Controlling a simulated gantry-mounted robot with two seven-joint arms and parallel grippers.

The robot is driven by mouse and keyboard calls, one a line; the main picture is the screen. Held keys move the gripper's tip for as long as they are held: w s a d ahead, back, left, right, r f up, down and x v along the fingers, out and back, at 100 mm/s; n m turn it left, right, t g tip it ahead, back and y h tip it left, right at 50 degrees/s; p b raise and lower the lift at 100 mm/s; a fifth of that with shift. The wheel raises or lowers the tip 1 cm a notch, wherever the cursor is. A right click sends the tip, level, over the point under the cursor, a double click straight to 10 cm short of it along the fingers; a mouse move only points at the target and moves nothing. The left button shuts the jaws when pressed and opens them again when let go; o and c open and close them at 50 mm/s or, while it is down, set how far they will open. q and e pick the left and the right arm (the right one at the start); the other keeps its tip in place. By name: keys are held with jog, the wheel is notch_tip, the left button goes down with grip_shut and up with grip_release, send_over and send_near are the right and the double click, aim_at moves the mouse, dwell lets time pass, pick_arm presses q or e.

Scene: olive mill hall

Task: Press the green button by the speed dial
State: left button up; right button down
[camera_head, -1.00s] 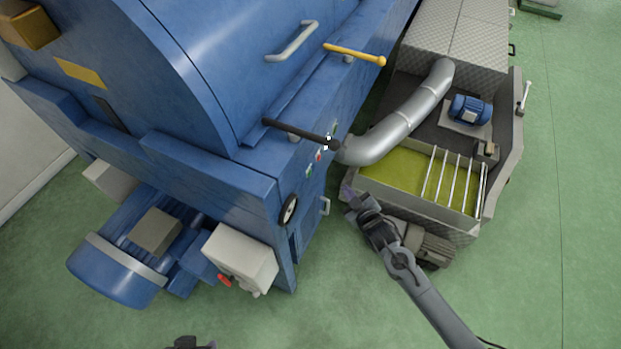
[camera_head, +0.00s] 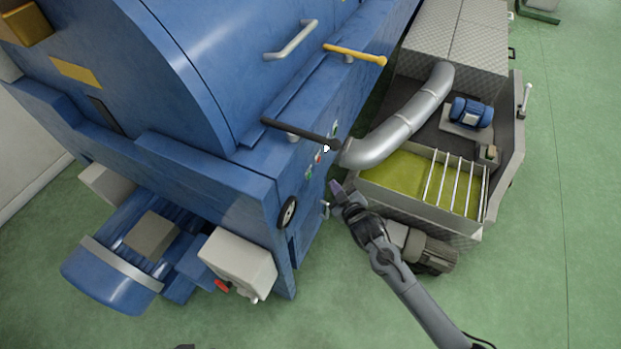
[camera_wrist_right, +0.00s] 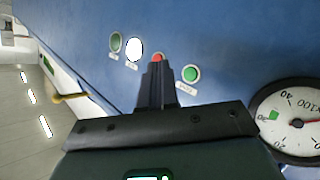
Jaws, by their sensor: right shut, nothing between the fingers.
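The green button (camera_wrist_right: 190,73) is the one nearest the round dial (camera_wrist_right: 295,118) in the right wrist view, on the blue panel, with a small label below it. In the head view this green button (camera_head: 308,175) is tiny and the dial (camera_head: 287,212) is seen nearly edge-on. My right gripper (camera_head: 337,187) is shut and empty, in front of the panel, to the right of the buttons. In the wrist view its closed fingers (camera_wrist_right: 158,75) point at the panel, left of the green button and just below a red button (camera_wrist_right: 157,58). I cannot tell the gap to the panel.
A white lit button (camera_wrist_right: 134,48) and a darker green one (camera_wrist_right: 115,42) continue the row. A black lever (camera_head: 300,132) juts out above the panel. A silver pipe (camera_head: 400,122) and a tank with olive-green contents (camera_head: 393,172) stand on the right of my arm.

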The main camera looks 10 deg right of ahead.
aim_at(310, 176)
jog(key=shift+w+a+b, duration=0.35)
jog(key=shift+w+a, duration=0.35)
jog(key=shift+a, duration=0.2)
jog(key=shift+w+a+b, duration=0.35)
jog(key=shift+w+a, duration=0.35)
jog(key=shift+a, duration=0.15)
jog(key=shift+w+a, duration=0.1)
dwell(0.9)
jog(key=shift+w+a, duration=0.2)
jog(key=shift+w+a, duration=0.2)
jog(key=shift+a, duration=0.1)
dwell(0.8)
dwell(0.4)
jog(key=shift+s+d+p, duration=0.5)
jog(key=shift+d+p, duration=0.1)
jog(key=shift+p, duration=0.05)
